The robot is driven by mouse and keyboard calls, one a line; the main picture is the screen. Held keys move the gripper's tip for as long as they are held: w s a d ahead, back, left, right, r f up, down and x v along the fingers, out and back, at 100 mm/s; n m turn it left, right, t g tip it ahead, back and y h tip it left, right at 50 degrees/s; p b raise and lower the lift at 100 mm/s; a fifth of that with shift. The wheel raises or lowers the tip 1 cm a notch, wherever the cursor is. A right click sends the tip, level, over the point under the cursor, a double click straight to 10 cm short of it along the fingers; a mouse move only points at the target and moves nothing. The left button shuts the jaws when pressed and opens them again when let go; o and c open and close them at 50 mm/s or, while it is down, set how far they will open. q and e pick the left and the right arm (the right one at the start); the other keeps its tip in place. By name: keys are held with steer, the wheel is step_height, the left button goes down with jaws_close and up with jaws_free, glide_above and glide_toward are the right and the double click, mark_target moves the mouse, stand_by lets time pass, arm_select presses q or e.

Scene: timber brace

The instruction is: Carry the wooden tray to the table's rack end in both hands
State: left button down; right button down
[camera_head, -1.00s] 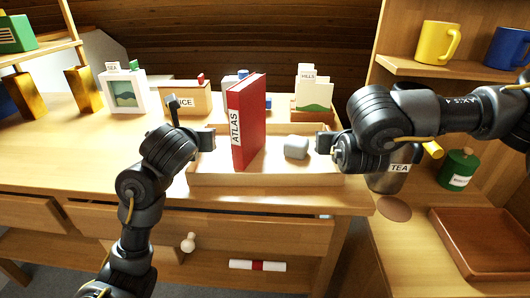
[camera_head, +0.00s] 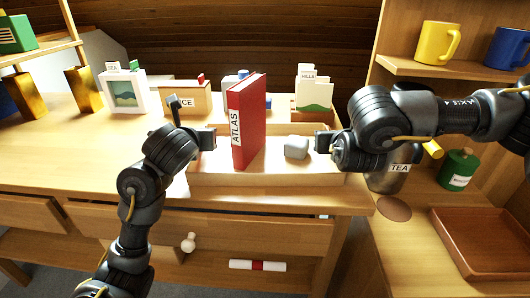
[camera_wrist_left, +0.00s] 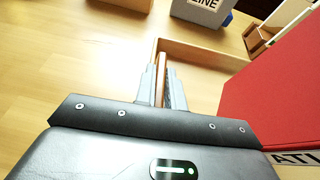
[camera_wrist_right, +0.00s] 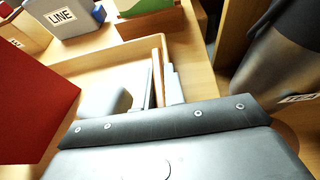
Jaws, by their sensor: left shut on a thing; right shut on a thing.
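The wooden tray (camera_head: 265,180) is at the table's front edge in the head view. A red book marked ATLAS (camera_head: 245,122) stands upright in it, with a grey block (camera_head: 296,147) to its right. My left gripper (camera_head: 207,139) is shut on the tray's left wall, which shows between the fingers in the left wrist view (camera_wrist_left: 164,82). My right gripper (camera_head: 323,142) is shut on the tray's right wall, seen in the right wrist view (camera_wrist_right: 159,80). I cannot tell whether the tray touches the table.
Behind the tray are a box (camera_head: 186,100), a green-pictured card holder (camera_head: 314,92) and a white picture frame (camera_head: 124,92). A TEA canister (camera_head: 388,178) stands close right of my right gripper. The tabletop left of the tray is clear.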

arm_select(q)
steer(key=shift+r, duration=0.15)
arm_select(e)
steer(key=shift+r, duration=0.15)
